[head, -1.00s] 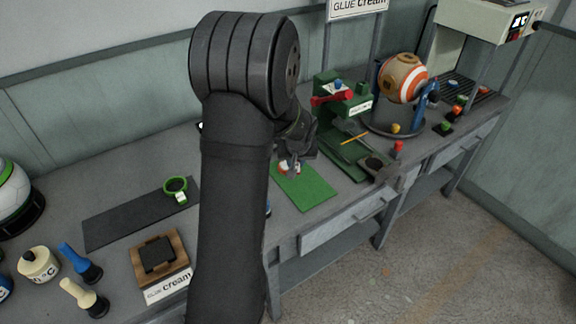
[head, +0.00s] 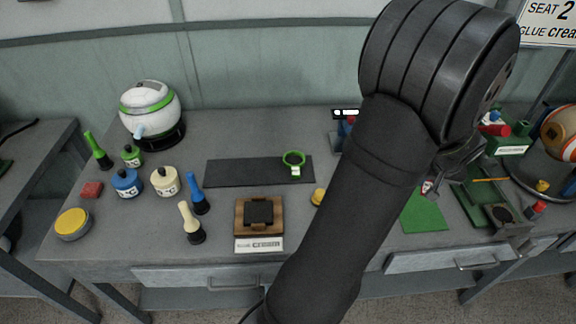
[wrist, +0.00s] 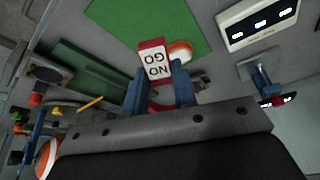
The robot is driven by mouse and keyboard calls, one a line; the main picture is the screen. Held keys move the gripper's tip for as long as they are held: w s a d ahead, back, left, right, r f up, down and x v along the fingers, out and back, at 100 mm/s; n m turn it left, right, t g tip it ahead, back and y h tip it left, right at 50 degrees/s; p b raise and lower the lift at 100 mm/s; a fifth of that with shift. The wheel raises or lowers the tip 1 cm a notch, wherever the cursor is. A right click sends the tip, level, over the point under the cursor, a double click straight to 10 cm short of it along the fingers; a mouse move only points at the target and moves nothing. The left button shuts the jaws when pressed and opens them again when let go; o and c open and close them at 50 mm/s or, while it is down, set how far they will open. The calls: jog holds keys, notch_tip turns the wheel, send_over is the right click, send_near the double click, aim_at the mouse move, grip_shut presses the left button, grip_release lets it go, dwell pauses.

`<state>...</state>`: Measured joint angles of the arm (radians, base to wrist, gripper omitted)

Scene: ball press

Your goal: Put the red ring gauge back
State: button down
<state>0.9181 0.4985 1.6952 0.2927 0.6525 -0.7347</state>
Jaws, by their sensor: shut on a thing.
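My gripper (wrist: 158,92) is shut on the red ring gauge (wrist: 152,47), whose white tag reads NO GO. The blue fingertips stand on either side of it, and part of its ring shows between them. In the head view my gripper (head: 436,186) is by the upper edge of the green mat (head: 425,212), with the gauge mostly hidden. A small orange-and-white ball (wrist: 180,52) is beside the tag, near the mat's edge. The green ring gauge (head: 293,160) lies on the right part of the dark mat (head: 240,172), with bare mat to its left.
A green press (head: 490,200) stands right of the green mat. A wooden block with a dark pad (head: 259,214) sits in front of the dark mat. Pots, stamps and a large white-green ball (head: 150,108) crowd the left. A display box (wrist: 257,20) stands near my gripper.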

jog(key=w+a+n+g+y, duration=0.1)
jog(key=w+a+n, duration=0.4)
jog(key=a, duration=0.4)
jog(key=w+a+n+g+y, duration=0.1)
jog(key=w+a+n, duration=0.1)
jog(key=w+a, duration=0.55)
jog(key=n+g, duration=0.1)
jog(key=n, duration=0.5)
send_over(268, 170)
jog(key=f, duration=0.7)
jog(key=shift+s+d+f, duration=0.1)
jog(key=shift+d+f, duration=0.1)
jog(key=shift+d, duration=0.05)
jog(key=shift+a+f+g, duration=0.25)
jog(key=shift+f+g, duration=0.05)
jog(key=shift+f, duration=1.85)
jog(key=c, duration=1.2)
grip_release()
jog(key=shift+f, duration=0.1)
jog(key=shift+o, duration=0.2)
